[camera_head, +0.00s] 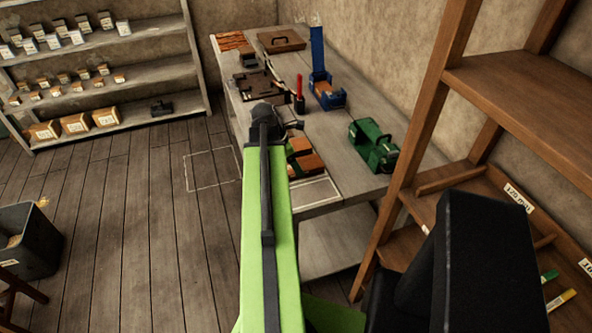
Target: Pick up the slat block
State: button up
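My green arm reaches forward over the workbench (336,137). My gripper (292,125) is the small dark end of the arm, above the bench; its fingers are too small and dark to tell open from shut. No piece is clearly marked as the slat block. An orange-brown wooden block (310,163) lies on the bench just right of my arm, partly hidden by it. Another small brown block (331,98) sits at the foot of the blue upright press (319,58). Reddish-brown slats (231,41) lie flat at the bench's far left corner.
A green machine (374,146) stands at the bench's right edge. A red-handled tool (299,97) and a brown board with a handle (281,40) are farther back. A wooden rack (455,75) stands right, a grey bin (30,243) left. The floor between is clear.

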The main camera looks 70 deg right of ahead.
jog(key=c, duration=0.6)
notch_tip(320, 180, up, 10)
jog(key=p, duration=1)
